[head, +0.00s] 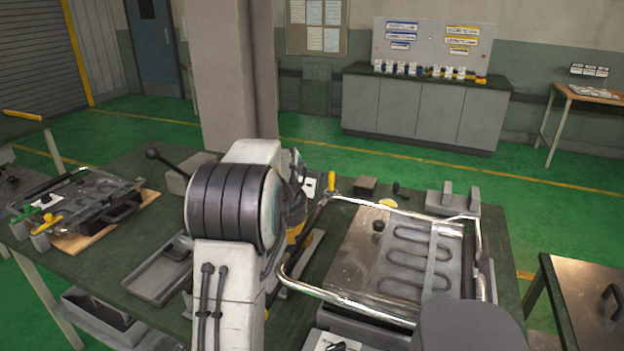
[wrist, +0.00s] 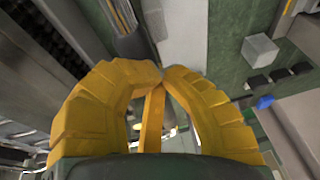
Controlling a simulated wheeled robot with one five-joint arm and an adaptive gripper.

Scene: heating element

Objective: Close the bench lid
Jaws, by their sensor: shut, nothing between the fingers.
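On the dark green bench (head: 508,215), a metal unit holds a flat plate with a serpentine heating element (head: 418,262). A bent chrome tube frame (head: 345,300) runs around this plate. I cannot tell which part is the bench lid, or how far it is open. My gripper (head: 297,215) is partly hidden behind my arm in the head view, left of the chrome frame. In the wrist view its yellow fingers (wrist: 161,73) meet at the tips and hold nothing. A yellow strip shows between the fingers; what it belongs to is unclear.
A rod with a yellow end (head: 331,181) stands close right of my gripper. A second fixture on a wooden board (head: 104,222) lies at the left. Grey blocks (head: 453,200) stand behind the heating unit. A metal-topped table (head: 590,300) is at the right. Green floor lies clear behind.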

